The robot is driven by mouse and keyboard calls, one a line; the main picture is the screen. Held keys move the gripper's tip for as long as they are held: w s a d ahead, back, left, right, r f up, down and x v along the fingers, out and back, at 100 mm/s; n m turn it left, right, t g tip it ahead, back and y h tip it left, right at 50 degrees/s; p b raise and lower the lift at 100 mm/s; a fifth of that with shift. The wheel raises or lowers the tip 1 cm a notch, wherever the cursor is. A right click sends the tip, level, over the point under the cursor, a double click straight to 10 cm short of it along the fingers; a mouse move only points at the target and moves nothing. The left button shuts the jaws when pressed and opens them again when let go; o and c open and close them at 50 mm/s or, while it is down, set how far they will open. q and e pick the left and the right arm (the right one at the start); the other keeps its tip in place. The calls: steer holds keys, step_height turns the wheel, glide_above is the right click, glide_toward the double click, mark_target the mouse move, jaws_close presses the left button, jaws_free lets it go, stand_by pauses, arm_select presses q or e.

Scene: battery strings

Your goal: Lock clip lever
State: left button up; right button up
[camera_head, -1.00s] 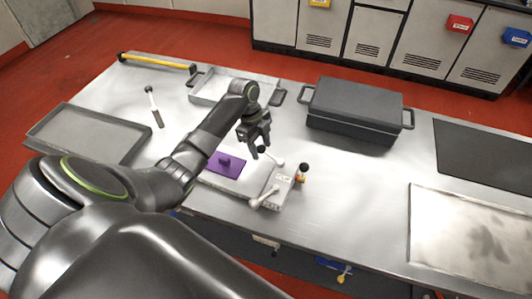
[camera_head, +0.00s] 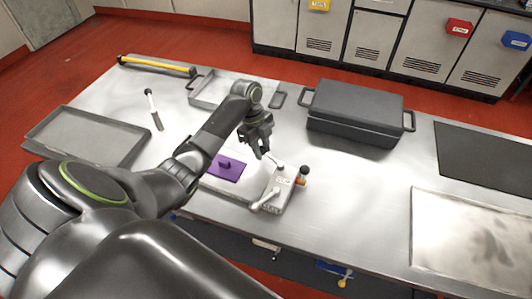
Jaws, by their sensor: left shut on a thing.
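The clip fixture is a pale grey base plate (camera_head: 240,194) on the table with a purple plate (camera_head: 226,167) on it. A clip block (camera_head: 284,182) stands at its right end. A pale clip lever (camera_head: 276,163) reaches up and left from the block. A second white lever (camera_head: 264,202) lies toward the near edge. My left gripper (camera_head: 262,153) is over the far right side of the fixture, its fingers down and shut on the far lever's end, which they hide. My right gripper is out of view.
A small bottle with a dark top (camera_head: 302,175) stands close to the right of the clip block. A dark lidded box (camera_head: 357,108) is behind right, a metal tray (camera_head: 90,133) at left.

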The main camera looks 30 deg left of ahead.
arm_select(q)
steer(key=shift+w+d+m+b, duration=0.1)
steer(key=shift+w+m+b, duration=0.4)
steer(key=shift+m, duration=0.3)
steer(key=shift+w+d+m+g+b, duration=0.25)
steer(key=shift+w+m+g+b, duration=0.35)
steer(key=shift+m+b, duration=0.55)
steer(key=shift+w, duration=0.15)
steer(key=shift+w+d+m+b, duration=0.2)
steer(key=shift+w+m+b, duration=0.15)
steer(key=shift+m, duration=0.3)
steer(key=shift+w+d+m+y, duration=0.2)
steer(key=shift+w+m+y, duration=0.1)
steer(key=shift+m, duration=0.3)
